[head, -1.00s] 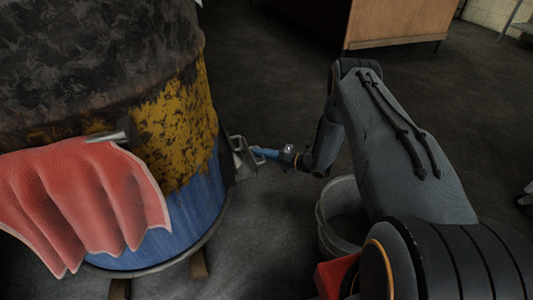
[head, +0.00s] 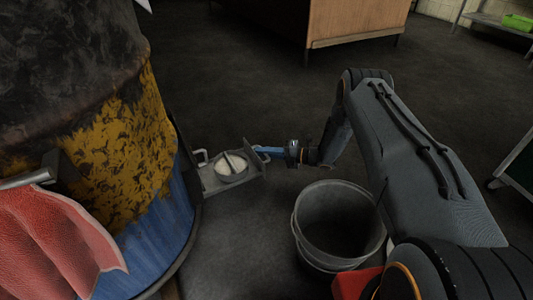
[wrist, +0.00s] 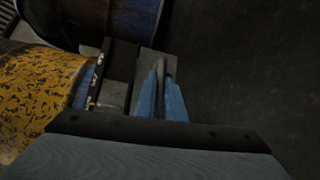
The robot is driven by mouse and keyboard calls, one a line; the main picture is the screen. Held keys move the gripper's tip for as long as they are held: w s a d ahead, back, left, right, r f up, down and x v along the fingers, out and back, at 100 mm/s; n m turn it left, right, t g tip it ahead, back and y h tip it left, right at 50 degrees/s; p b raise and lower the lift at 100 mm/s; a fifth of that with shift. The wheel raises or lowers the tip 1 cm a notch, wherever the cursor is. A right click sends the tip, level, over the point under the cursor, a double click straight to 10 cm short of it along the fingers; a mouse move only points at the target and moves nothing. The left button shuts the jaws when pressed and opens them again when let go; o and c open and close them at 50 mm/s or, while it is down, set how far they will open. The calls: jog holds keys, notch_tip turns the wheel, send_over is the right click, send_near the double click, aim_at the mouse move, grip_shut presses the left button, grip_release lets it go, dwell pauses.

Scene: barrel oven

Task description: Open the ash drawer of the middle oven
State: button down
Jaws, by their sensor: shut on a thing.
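The oven (head: 130,150) is a barrel with a black top, worn yellow middle and blue base, at the left of the head view. Its grey ash drawer (head: 212,184) sticks out from the low side, clearly open. A round dish-like thing with a pale inside (head: 233,166) and a dark bar across it sits in the drawer. My gripper (head: 262,151), with blue fingers, is at the drawer's outer end. In the wrist view my fingers (wrist: 161,100) are closed around the bar handle (wrist: 168,70). The exact contact is dark.
A grey bucket (head: 337,225) stands on the floor beneath my arm. A red cloth (head: 55,245) hangs on the barrel's front bar. A wooden cabinet (head: 355,25) stands at the back. In the wrist view another blue barrel (wrist: 130,20) shows at the top. Dark floor beyond the drawer is clear.

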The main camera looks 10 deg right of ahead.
jog(key=c, duration=1.8)
grip_release()
jog(key=shift+d, duration=0.1)
jog(key=shift+c, duration=0.2)
jog(key=p+v, duration=0.3)
jog(key=v, duration=0.4)
jog(key=shift+s+d, duration=0.2)
jog(key=shift+d, duration=0.15)
jog(key=shift+w, duration=0.1)
